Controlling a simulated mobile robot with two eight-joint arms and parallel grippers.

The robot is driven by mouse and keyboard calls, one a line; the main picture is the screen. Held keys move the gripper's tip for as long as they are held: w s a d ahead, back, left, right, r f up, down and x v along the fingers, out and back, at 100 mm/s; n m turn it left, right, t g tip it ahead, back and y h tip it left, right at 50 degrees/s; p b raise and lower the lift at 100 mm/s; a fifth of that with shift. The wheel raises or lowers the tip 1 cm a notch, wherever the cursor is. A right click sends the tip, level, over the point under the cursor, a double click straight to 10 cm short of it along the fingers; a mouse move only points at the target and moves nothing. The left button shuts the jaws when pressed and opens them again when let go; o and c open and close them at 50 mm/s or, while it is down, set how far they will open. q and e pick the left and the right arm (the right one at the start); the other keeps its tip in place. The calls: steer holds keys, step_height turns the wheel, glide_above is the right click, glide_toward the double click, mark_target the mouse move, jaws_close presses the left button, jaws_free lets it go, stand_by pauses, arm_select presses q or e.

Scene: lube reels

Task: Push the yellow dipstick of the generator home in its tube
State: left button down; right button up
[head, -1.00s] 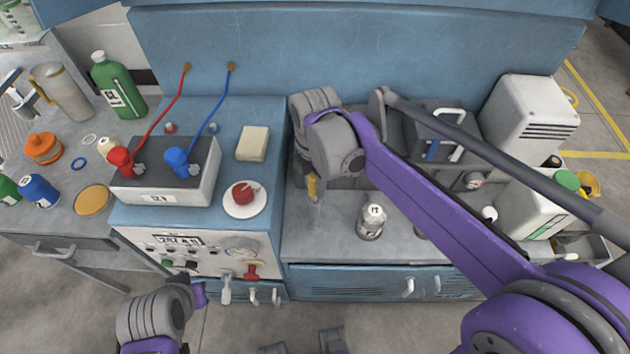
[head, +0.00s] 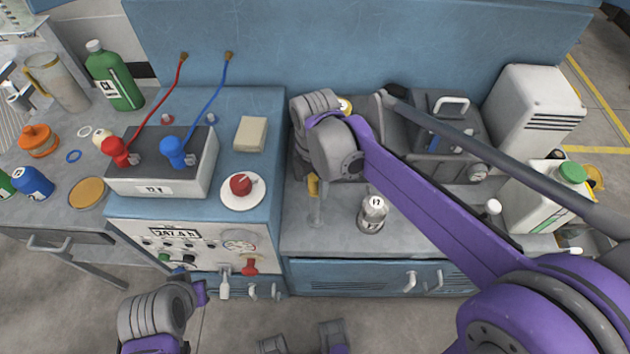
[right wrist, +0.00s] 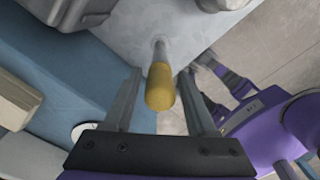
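The yellow dipstick handle (head: 313,186) shows just below my right wrist in the head view, above a thin pale upright tube (head: 317,212) on the grey bench top. In the right wrist view the yellow dipstick (right wrist: 160,88) lies between the two separated fingers of my right gripper (right wrist: 162,80), with a gap on each side. Below it the tube (right wrist: 159,50) shows. My right gripper's fingers are mostly hidden by the wrist in the head view. My left gripper (head: 190,290) is low at the left, in front of the blue cabinet; its fingers are not clear.
Grey machinery (head: 450,125) and a white jug (head: 540,200) are further right. A battery (head: 165,175) and a red knob (head: 240,185) are on the blue cabinet at left. My right arm crosses above the bench.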

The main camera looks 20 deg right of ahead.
steer(key=shift+o, duration=0.8)
step_height(320, 180, up, 11)
steer(key=shift+f+p, duration=0.1)
steer(key=shift+p, duration=0.5)
steer(key=s+d+f+m+t+p, duration=0.2)
steer(key=s+m, duration=0.5)
steer(key=m, duration=0.4)
steer(key=s+d+f+m+t+p, duration=0.3)
steer(key=s+m, duration=0.4)
steer(key=m, duration=0.4)
step_height(320, 180, down, 3)
steer(key=shift+d+r+m, duration=0.2)
steer(key=shift+d+m, duration=0.1)
steer(key=shift+d, duration=0.5)
